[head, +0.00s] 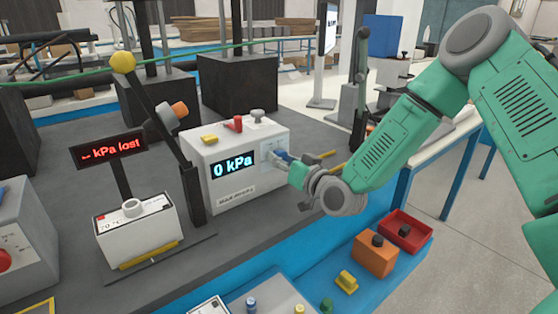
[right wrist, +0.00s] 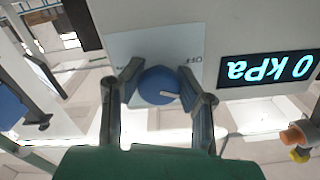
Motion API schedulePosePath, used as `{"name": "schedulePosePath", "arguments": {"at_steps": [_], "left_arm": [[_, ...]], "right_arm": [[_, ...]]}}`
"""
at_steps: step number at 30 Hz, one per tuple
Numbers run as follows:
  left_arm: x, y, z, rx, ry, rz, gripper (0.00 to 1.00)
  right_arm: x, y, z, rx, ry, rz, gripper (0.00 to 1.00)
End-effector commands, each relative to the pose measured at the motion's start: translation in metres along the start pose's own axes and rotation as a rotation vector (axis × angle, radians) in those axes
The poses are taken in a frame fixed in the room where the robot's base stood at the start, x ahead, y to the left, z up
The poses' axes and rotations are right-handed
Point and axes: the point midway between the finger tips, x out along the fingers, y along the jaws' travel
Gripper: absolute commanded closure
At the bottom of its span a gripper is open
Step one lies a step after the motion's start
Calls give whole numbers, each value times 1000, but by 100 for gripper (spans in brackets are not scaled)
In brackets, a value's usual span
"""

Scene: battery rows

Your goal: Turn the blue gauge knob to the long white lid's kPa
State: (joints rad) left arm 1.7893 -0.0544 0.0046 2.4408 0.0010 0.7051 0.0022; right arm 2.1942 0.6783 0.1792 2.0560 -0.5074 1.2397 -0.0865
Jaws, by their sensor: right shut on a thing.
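The blue gauge knob (right wrist: 158,85) is on the front face of a white gauge box (head: 208,162), on a pale label plate with "OFF" printed on it in the right wrist view. The knob has a white pointer line. My right gripper (head: 287,160) is at this face, its two fingers on either side of the knob and shut on it. The box's display (head: 234,163) reads "0 kPa". A long white-topped unit (head: 135,214) stands to the left with a round fitting on top; its small label is too small to read surely. My left gripper is not in view.
A red-lit sign (head: 108,149) reading "-- kPa lost" stands behind the white-topped unit. A black lever with a yellow ball (head: 123,62) rises between the units. An orange bin (head: 376,253) and a red bin (head: 405,231) are at the lower right.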

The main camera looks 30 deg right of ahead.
Motion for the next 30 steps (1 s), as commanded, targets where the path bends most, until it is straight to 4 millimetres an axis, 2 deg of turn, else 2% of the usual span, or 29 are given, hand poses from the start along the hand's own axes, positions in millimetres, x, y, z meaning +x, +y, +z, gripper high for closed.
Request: {"name": "schedulePosePath", "arguments": {"at_steps": [1, 15, 24, 30], "left_arm": [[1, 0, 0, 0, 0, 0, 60], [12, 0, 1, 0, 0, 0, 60], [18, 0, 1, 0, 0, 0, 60], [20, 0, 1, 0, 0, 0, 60]], "right_arm": [[1, 1, -5, 48, 16, 2, 100], [2, 3, -6, 468, 20, 3, 100], [2, 3, -6, 638, 21, 2, 100], [2, 4, -6, 692, 20, 3, 100]]}}
